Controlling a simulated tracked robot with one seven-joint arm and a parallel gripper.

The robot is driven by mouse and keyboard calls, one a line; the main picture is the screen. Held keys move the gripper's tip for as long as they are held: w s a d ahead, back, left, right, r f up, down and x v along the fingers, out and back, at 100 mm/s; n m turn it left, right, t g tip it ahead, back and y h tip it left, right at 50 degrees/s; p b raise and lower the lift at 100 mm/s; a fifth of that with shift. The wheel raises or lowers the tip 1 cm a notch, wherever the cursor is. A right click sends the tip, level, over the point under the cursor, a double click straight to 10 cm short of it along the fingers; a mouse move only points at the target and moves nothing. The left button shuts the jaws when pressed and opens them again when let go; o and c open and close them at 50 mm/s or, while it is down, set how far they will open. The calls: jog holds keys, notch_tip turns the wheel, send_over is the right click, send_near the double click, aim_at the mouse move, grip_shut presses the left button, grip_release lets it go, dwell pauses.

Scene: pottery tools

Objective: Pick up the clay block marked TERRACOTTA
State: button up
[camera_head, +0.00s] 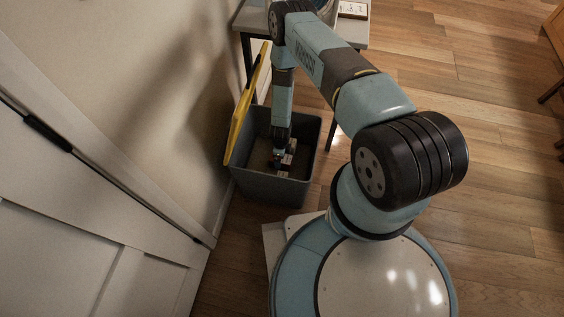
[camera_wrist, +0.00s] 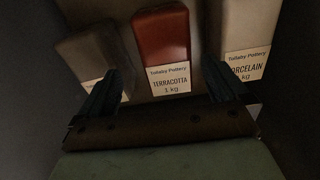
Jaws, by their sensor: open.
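The clay block marked TERRACOTTA (camera_wrist: 162,38) is reddish-brown with a white label reading "Tullaby Pottery, TERRACOTTA, 1 kg". It sits in the upper middle of the wrist view, with its labelled end toward my gripper. In the head view my gripper (camera_head: 280,157) reaches down inside a grey bin (camera_head: 262,188). The blocks there are small and partly hidden by my arm.
A grey-brown block (camera_wrist: 92,52) lies left of the terracotta block, and a cream block marked PORCELAIN (camera_wrist: 246,30) lies right of it. The bin's yellow lid (camera_head: 243,110) stands open at its left. A wall (camera_head: 130,90) is close on the left, and a grey table (camera_head: 352,32) stands behind.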

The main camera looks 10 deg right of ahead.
jog(key=shift+w+d+f, duration=0.1)
jog(key=shift+w+f, duration=0.1)
jog(key=shift+f, duration=1.1)
jog(key=shift+w+d+f, duration=0.1)
jog(key=shift+w+f, duration=0.05)
jog(key=shift+f, duration=1.1)
jog(key=shift+a, duration=0.1)
grip_shut()
jog(key=shift+r, duration=0.1)
